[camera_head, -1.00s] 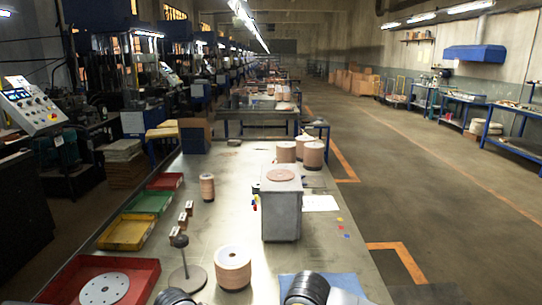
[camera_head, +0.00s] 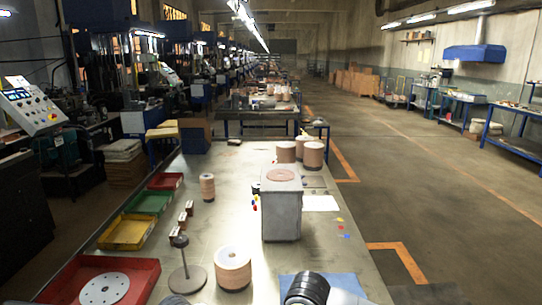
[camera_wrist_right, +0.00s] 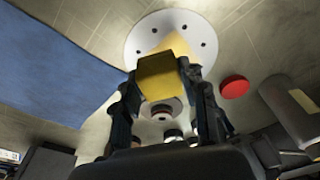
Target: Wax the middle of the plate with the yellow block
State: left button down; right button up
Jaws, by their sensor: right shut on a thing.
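In the right wrist view my right gripper (camera_wrist_right: 160,95) is shut on the yellow block (camera_wrist_right: 160,75), held between its fingers. A round pale plate (camera_wrist_right: 203,31) with small dark holes around its rim lies just beyond the block. The block overlaps its middle in this view, and I cannot tell whether they touch. A lighter yellow area (camera_wrist_right: 178,44) shows above the block's near face; I cannot tell if it is another block face or wax. The head view shows my right arm at the bottom edge, but not its gripper. My left gripper is not in view.
In the wrist view a blue mat (camera_wrist_right: 60,65) lies left and a red round piece (camera_wrist_right: 235,87) right. In the head view a red tray (camera_head: 143,268) holds a holed disc (camera_head: 104,289).

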jog(key=shift+a, duration=0.1)
dwell(0.3)
jog(key=shift+w+a, duration=0.7)
jog(key=shift+w, duration=0.2)
jog(key=shift+w+a, duration=0.7)
jog(key=shift+w, duration=0.2)
jog(key=shift+f, duration=2.35)
jog(key=shift+s, duration=0.1)
